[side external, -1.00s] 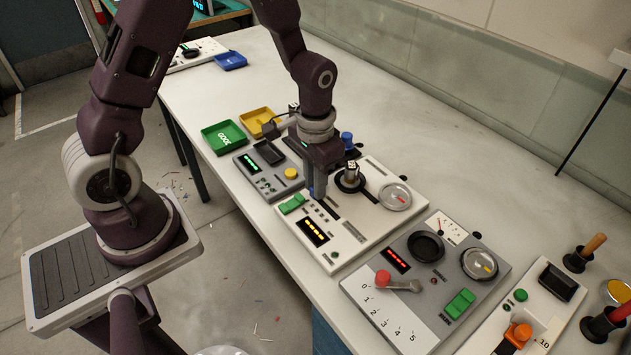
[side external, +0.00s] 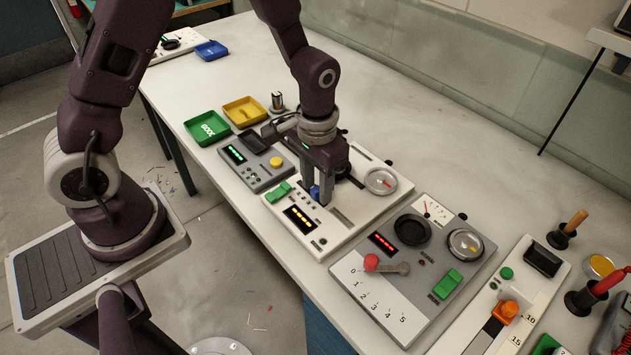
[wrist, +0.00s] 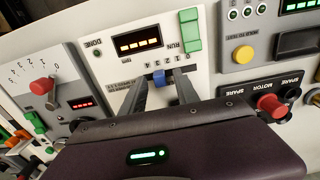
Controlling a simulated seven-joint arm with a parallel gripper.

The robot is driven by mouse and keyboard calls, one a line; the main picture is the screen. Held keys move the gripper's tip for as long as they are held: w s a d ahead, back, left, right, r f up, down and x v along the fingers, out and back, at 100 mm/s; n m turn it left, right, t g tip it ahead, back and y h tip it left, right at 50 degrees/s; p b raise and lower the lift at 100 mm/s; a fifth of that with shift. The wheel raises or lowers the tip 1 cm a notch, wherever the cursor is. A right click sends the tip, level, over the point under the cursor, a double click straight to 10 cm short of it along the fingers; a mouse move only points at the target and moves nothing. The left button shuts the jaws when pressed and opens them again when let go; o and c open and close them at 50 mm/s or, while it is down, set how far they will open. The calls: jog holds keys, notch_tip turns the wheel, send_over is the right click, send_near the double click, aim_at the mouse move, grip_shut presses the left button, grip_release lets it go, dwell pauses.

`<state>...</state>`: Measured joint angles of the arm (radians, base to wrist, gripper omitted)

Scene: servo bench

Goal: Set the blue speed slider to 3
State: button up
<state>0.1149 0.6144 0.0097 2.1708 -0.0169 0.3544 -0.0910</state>
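The blue speed slider (side external: 315,192) is a small knob on the white panel (side external: 352,232) in the side view. In the wrist view the blue slider (wrist: 159,77) stands in a slot beside a row of upside-down scale digits. Its exact reading is too small to tell. My gripper (side external: 316,196) is low over the panel with its fingers on either side of the knob. In the wrist view my gripper (wrist: 160,84) is open, with a small gap visible on each side of the knob.
An amber display (side external: 300,218) and a green RUN switch (side external: 278,191) sit close to the gripper. A round gauge (side external: 381,181) is to the right. A grey panel with a red-knobbed lever (side external: 371,262) lies nearer, and a smaller grey panel (side external: 256,178) lies to the left.

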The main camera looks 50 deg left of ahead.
aim_at(316, 189)
notch_tip(316, 189, up, 7)
jog(key=shift+r, duration=0.1)
dwell(0.5)
jog(key=s+a+r+t, duration=0.2)
jog(key=s+r, duration=0.3)
jog(key=r, duration=0.5)
jog(key=s+a+r+t, duration=0.1)
jog(key=s+r+t, duration=0.2)
jog(key=s, duration=0.9)
notch_tip(316, 189, up, 3)
jog(key=shift+s+a+r+t, duration=0.15)
jog(key=shift+s+a+t, duration=0.1)
jog(key=shift+t, duration=0.05)
